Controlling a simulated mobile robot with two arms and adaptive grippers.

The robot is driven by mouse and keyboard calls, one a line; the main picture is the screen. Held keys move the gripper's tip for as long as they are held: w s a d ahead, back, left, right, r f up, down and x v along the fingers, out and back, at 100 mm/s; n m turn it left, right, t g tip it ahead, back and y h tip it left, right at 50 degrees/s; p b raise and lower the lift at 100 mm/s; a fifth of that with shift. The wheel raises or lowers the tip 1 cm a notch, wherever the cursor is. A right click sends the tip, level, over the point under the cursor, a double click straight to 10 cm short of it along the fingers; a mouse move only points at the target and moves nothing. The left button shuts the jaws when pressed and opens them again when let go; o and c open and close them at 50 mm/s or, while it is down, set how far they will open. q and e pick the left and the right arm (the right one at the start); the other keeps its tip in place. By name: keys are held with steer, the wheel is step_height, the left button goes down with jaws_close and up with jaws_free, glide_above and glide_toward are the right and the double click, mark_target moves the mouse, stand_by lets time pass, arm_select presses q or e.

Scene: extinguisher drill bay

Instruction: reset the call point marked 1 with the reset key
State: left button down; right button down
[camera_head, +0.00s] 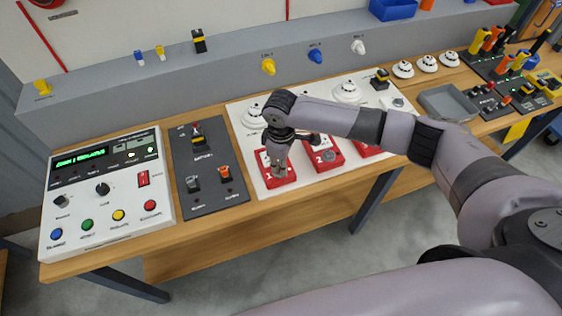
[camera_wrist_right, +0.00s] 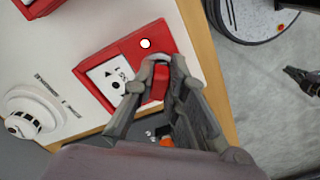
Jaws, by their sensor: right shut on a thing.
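The call point marked 1 (camera_head: 291,178) is a red box with a white face on the white panel. It also shows in the right wrist view (camera_wrist_right: 120,47), with a round white spot on its red rim. My right gripper (camera_head: 279,171) points down over it. In the right wrist view, the gripper's fingers (camera_wrist_right: 159,78) are shut on a small red piece (camera_wrist_right: 159,82), which looks like the reset key. The piece is at the box's edge; I cannot tell whether it is in a keyhole. A dark shape like my left gripper (camera_wrist_right: 301,76) shows over the floor, its fingers unclear.
The call point marked 2 (camera_head: 323,154) and another red box (camera_head: 366,148) stand to the right. A dark switch panel (camera_head: 212,162) and a control panel (camera_head: 105,190) lie to the left. White detectors (camera_head: 346,91) sit behind. A grey tray (camera_head: 447,101) is farther right.

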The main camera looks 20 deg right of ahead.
steer(key=shift+m+p, duration=0.6)
stand_by(0.3)
